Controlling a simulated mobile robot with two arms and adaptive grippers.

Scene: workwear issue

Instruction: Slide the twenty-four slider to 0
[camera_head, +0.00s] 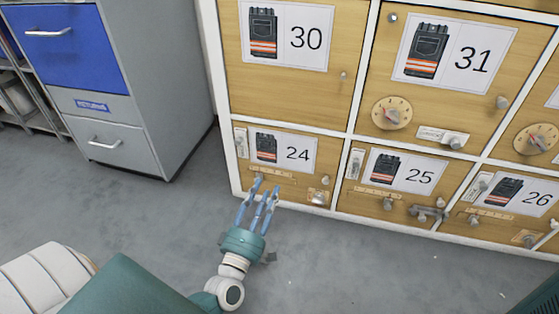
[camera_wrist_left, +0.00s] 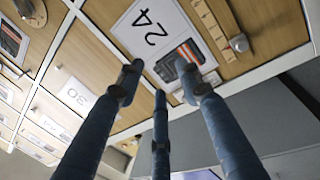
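The twenty-four locker door (camera_head: 297,181) is light wood with a "24" label (camera_head: 299,154) and a trouser picture. Its slider scale (camera_head: 282,177) is a thin strip with marks below the label, partly covered by my fingers in the head view. In the left wrist view, turned nearly upside down, the scale (camera_wrist_left: 211,22) has a grey slider knob (camera_wrist_left: 240,43) near its lower right end. My left gripper (camera_head: 264,187) reaches up before this door, its blue fingers spread and empty. In the wrist view the fingertips (camera_wrist_left: 160,86) are apart, left of and below the knob. My right gripper is out of view.
Lockers 25 (camera_head: 405,176) and 26 (camera_head: 516,197) adjoin on the right, with protruding knobs. Locker 30 (camera_head: 290,94) is above. Door 24 also carries a metal fitting (camera_head: 318,197) at lower right. A grey cabinet (camera_head: 160,70) stands left; the floor between is clear.

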